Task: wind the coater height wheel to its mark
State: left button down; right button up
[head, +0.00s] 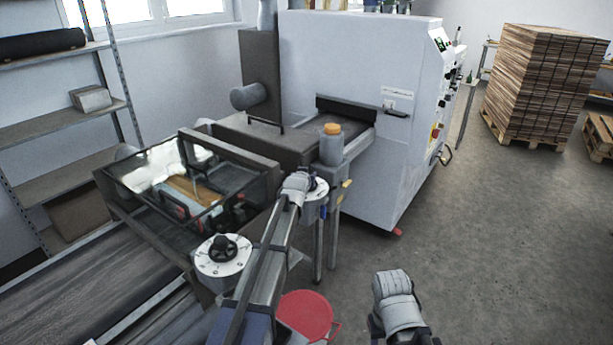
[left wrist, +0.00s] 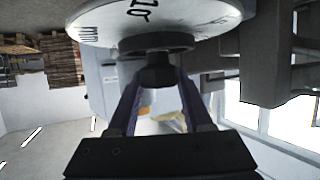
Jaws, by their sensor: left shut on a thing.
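Two white round dials stand at the coater's near side. The front one (head: 222,262) has a black hand wheel (head: 223,246) with nothing on it. The other dial (head: 319,190) is at the end of my left arm, partly hidden behind it; it also shows in the left wrist view (left wrist: 100,22), with dark markings. My left gripper (left wrist: 158,85) is shut on the dark knob (left wrist: 157,68) in front of that dial. I cannot read which dial is for height. My right arm shows at the bottom of the head view; its fingers are not visible.
The coater has a clear-windowed cover (head: 150,170). A bottle with an orange cap (head: 331,143) stands beside the dial. A red round lid or seat (head: 305,312) is low beside my left arm. The white oven (head: 350,65) is behind. Floor at right is clear, up to stacked boards (head: 545,80).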

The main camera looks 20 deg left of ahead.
pick_arm(q)
jog(key=shift+a+m+h, duration=0.1)
jog(key=shift+m+h, duration=1.5)
jog(key=shift+h, duration=0.2)
jog(key=m+g+h, duration=0.1)
jog(key=m+h, duration=0.2)
jog(key=h, duration=0.1)
jog(key=shift+w+m, duration=0.1)
jog(key=shift+m, duration=0.2)
jog(key=shift+m+g+h, duration=1.2)
jog(key=shift+m+h, duration=0.3)
jog(key=shift+s+f, duration=0.1)
jog(key=shift+s, duration=0.1)
jog(key=shift+c, duration=1.6)
grip_release()
jog(key=shift+w+r, duration=0.1)
jog(key=shift+r, duration=0.1)
notch_tip(320, 180, up, 10)
jog(key=p, duration=1)
jog(key=shift+f, duration=0.1)
